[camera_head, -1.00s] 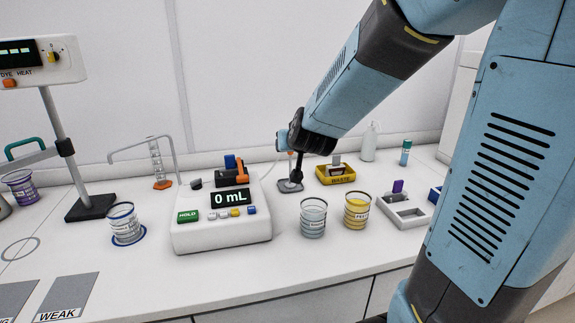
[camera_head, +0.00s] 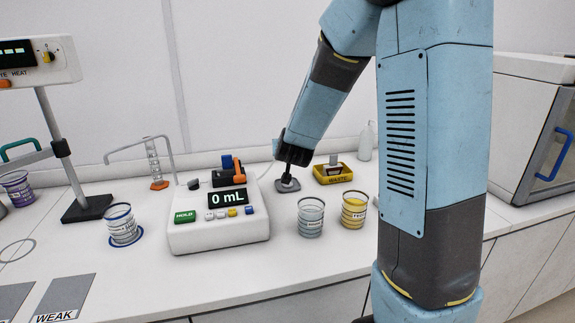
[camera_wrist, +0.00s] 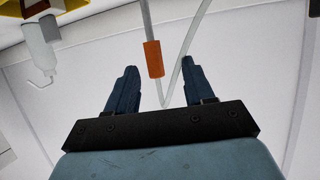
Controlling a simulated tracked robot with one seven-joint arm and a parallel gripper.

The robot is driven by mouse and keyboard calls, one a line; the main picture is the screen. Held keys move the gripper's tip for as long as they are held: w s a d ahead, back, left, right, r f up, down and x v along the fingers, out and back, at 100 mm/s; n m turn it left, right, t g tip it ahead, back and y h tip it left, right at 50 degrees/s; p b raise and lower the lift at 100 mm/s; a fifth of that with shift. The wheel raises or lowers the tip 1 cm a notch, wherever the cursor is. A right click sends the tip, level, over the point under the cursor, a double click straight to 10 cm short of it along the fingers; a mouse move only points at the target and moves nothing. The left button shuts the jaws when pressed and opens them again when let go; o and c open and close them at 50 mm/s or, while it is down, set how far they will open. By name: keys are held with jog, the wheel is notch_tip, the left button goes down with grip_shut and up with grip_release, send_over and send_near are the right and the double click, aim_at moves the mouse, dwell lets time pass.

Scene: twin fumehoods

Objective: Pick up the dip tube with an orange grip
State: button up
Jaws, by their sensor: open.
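The dip tube shows in the wrist view as a thin pale tube with an orange grip (camera_wrist: 153,58). The grip appears between the two dark fingers of my gripper (camera_wrist: 159,63), nearer the left finger. The fingers are open, with a gap on both sides of the grip. I cannot tell whether the grip lies fully at fingertip depth. There the orange grip is hidden behind my gripper.
A clear beaker (camera_head: 311,218) and a yellow-filled beaker (camera_head: 354,211) stand in front of the stand. A yellow waste tray (camera_head: 333,173) is close on its right. A white bottle (camera_head: 365,142) stands at the back.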

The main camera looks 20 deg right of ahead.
jog(key=shift+d+x, duration=0.15)
jog(key=shift+x, duration=1.15)
jog(key=shift+d+x, duration=0.2)
jog(key=shift+x, duration=1.1)
jog(key=shift+w+d+f, duration=0.1)
jog(key=shift+w+f, duration=0.1)
jog(key=shift+w, duration=0.35)
grip_shut()
